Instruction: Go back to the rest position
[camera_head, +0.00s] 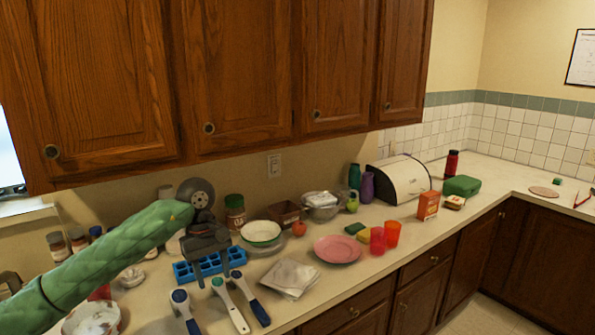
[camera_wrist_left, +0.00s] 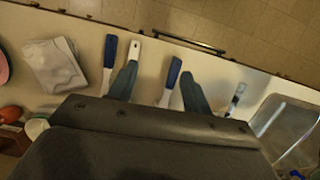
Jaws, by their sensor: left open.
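My left gripper (camera_head: 213,279) hangs from the green-sleeved left arm over the counter, fingers pointing down in front of a blue tray (camera_head: 184,272). Its two fingers are apart in the left wrist view (camera_wrist_left: 159,78), with nothing held between them. A blue and white handled utensil (camera_wrist_left: 171,82) appears in the gap between the fingers, on the counter below. The right gripper is not in view.
A folded cloth (camera_head: 290,278) and pink plate (camera_head: 337,249) lie right of the gripper. Wooden cabinets (camera_head: 235,75) hang above the arm. The sink (camera_wrist_left: 288,128) shows in the wrist view.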

